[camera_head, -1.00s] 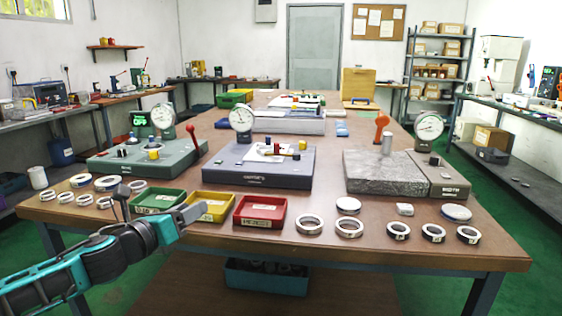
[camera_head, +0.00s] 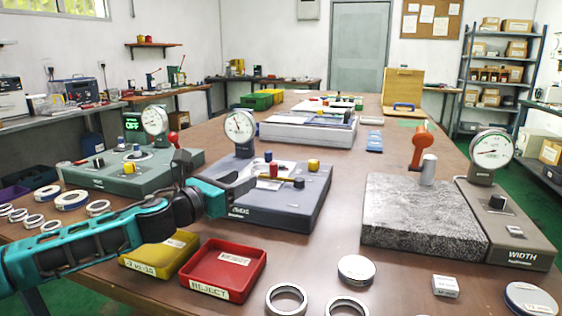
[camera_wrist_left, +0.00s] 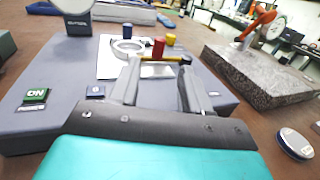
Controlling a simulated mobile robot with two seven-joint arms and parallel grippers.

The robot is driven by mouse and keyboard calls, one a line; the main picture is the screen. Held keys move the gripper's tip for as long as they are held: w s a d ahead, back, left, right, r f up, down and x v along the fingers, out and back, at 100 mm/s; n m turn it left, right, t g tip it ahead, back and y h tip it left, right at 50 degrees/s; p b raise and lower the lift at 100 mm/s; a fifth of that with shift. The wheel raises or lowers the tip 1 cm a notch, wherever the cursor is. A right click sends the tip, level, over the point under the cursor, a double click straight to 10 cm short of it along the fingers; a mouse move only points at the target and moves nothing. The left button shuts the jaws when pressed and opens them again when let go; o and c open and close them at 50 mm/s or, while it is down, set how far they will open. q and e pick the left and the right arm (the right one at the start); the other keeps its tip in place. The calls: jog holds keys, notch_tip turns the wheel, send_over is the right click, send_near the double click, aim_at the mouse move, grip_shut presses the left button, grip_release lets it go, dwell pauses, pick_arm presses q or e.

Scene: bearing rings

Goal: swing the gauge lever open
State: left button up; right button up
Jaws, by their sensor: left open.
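The middle gauge has a blue-grey base (camera_head: 300,212) and a round dial (camera_head: 240,126). On its top are a red post (camera_head: 274,170), a yellow post (camera_head: 313,165) and a blue post (camera_head: 268,157). A thin bar with a dark end (camera_head: 298,182) lies by the red post; it also shows in the left wrist view (camera_wrist_left: 180,58) beyond my fingers. I cannot tell for sure that this bar is the lever. My left gripper (camera_head: 248,182) is open over the near left part of this base. In the left wrist view its fingers (camera_wrist_left: 158,75) are apart, with nothing clearly between them. My right gripper is out of view.
A green gauge (camera_head: 125,175) stands left, partly behind my arm. A granite block (camera_head: 420,215) with an orange handle (camera_head: 420,148) and a dial (camera_head: 491,148) stands right. A red tray (camera_head: 222,268) and yellow tray (camera_head: 158,254) lie in front, with rings (camera_head: 287,299) nearby.

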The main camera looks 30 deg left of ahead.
aim_at(271, 165)
pick_arm(q)
jog(key=shift+w+d+r, duration=0.15)
jog(key=shift+w, duration=2.25)
jog(key=shift+w+d+p, duration=0.2)
jog(key=shift+w+p, duration=0.05)
jog(key=shift+w, duration=1.7)
jog(key=shift+w+d+p, duration=0.15)
jog(key=shift+w+p, duration=0.1)
jog(key=shift+w, duration=1.65)
jog(key=shift+c, duration=0.2)
grip_shut()
